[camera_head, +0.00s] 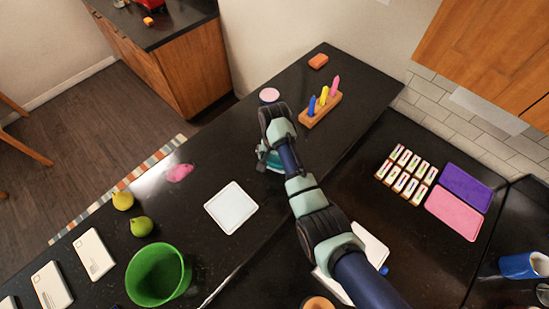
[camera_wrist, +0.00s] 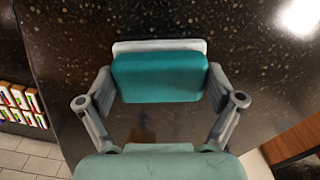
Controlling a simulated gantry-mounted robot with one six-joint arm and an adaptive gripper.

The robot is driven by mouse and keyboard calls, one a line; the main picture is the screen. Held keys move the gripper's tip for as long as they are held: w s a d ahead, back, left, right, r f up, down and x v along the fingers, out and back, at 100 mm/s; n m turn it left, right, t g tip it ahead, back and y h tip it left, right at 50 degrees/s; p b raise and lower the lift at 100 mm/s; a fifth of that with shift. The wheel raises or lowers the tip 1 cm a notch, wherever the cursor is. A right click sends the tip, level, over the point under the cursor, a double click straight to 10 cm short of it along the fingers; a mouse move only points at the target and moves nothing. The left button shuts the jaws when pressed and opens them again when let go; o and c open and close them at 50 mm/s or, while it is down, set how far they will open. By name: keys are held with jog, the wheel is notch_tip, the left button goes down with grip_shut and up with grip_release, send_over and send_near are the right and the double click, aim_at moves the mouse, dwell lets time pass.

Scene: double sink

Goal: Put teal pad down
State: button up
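The teal pad (camera_wrist: 160,78) is in the middle of the wrist view, with a pale grey-white layer showing along its far edge. My gripper (camera_wrist: 160,86) has one finger against each short side of the pad and is shut on it. In the head view my gripper (camera_head: 268,158) is over the black counter, between the white square tile and the peg block, and mostly hides the pad. I cannot tell whether the pad touches the counter or is a little above it.
A white square tile (camera_head: 231,207) lies left of my gripper. A wooden block with colored pegs (camera_head: 320,108) and a pink disc (camera_head: 269,95) are beyond it. Bare counter surrounds my gripper.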

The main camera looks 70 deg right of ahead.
jog(key=shift+o, duration=0.3)
notch_tip(320, 180, up, 12)
jog(key=p, duration=0.3)
jog(key=shift+r+p, duration=0.25)
jog(key=shift+p, duration=0.15)
jog(key=shift+f, duration=0.1)
